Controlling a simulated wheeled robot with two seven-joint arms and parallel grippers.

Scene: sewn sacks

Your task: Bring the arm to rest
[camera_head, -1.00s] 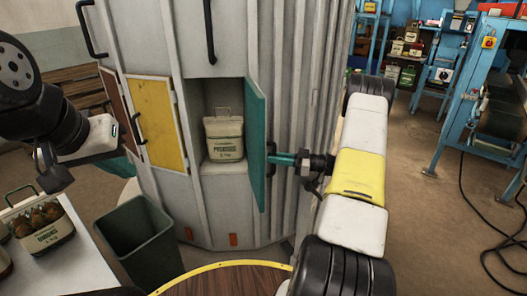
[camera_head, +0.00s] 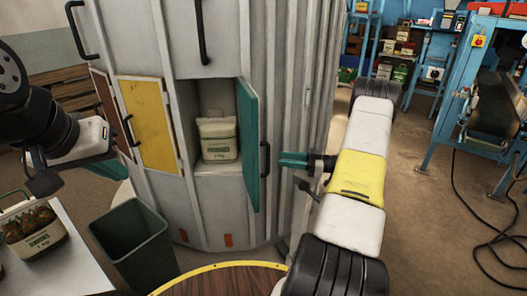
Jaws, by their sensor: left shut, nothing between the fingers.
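My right gripper (camera_head: 293,160), with teal fingers, is just to the right of the open teal locker door (camera_head: 248,145) and its dark handle (camera_head: 264,159). A small gap shows between its fingertips and the handle; the fingers look parted and empty. My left gripper (camera_head: 45,181) is at the left edge, low beside the white wrist link and in front of the lockers. It is shut and holds nothing; its fingertips are hard to make out.
A pale sack (camera_head: 218,139) stands in the open locker. A yellow door (camera_head: 149,124) is left of it. A green bin (camera_head: 132,240), a white table (camera_head: 75,262) with a sack of onions (camera_head: 33,230), and a round wooden table (camera_head: 225,281) are below.

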